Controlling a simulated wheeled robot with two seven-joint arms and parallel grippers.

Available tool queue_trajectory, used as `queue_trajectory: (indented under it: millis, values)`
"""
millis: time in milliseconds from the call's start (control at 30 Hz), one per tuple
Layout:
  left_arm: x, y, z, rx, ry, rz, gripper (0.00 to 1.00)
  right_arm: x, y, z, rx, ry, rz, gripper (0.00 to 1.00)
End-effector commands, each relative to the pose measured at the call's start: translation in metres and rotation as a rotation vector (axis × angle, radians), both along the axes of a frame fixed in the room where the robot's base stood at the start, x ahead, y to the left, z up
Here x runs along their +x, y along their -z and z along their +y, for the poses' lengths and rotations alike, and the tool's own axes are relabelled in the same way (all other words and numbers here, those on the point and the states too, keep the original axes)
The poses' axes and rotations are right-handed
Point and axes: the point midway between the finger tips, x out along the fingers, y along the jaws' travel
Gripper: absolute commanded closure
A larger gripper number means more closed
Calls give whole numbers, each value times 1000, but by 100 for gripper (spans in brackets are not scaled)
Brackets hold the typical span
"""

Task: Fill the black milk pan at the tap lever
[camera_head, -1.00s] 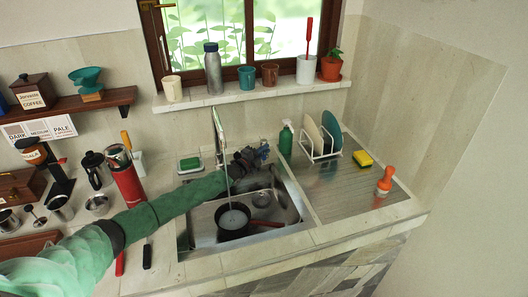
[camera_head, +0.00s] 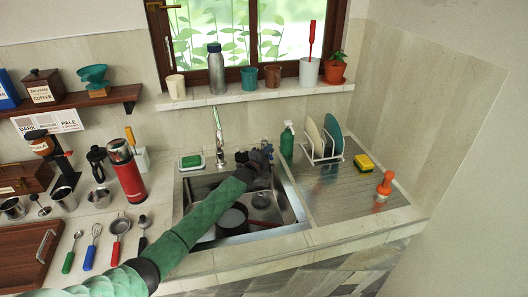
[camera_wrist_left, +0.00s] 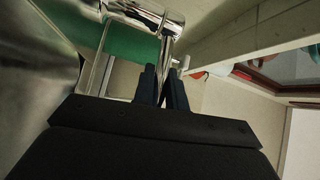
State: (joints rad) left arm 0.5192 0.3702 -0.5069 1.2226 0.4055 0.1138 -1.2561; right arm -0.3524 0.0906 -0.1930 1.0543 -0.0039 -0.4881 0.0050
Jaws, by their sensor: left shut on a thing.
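The black milk pan (camera_head: 229,222) sits upright in the sink under the tap, partly hidden by my left arm. Its reddish handle (camera_head: 266,224) points right. What is inside it is hard to make out. The chrome tap (camera_head: 219,136) rises at the sink's back edge; I see no water stream in the head view. My left gripper (camera_head: 262,156) is at the sink's back right, to the right of the tap spout. In the left wrist view its fingertips (camera_wrist_left: 170,72) are close together on a thin chrome part that looks like the tap lever (camera_wrist_left: 166,50). My right gripper is out of view.
A green bottle (camera_head: 287,142) stands near my left gripper. A red flask (camera_head: 127,172) stands left.

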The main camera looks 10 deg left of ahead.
Motion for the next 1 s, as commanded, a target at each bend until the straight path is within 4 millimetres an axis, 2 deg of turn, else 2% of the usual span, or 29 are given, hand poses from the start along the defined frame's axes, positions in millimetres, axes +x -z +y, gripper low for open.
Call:
queue_trajectory:
  millis: [100,233,600,633,733,1000]
  values:
    - [2,-4,-2,-5,-26,-3,100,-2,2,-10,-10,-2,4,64]
    - [1,-3,-1,-3,-45,0,100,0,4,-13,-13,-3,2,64]
    - [2,-2,0,-1,-51,0,100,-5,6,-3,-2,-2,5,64]
    - [2,-2,0,-1,-51,0,83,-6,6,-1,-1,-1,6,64]
    - [1,-1,0,-1,-51,0,65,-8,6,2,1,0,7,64]
    - [1,0,0,0,-51,2,65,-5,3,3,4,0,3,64]
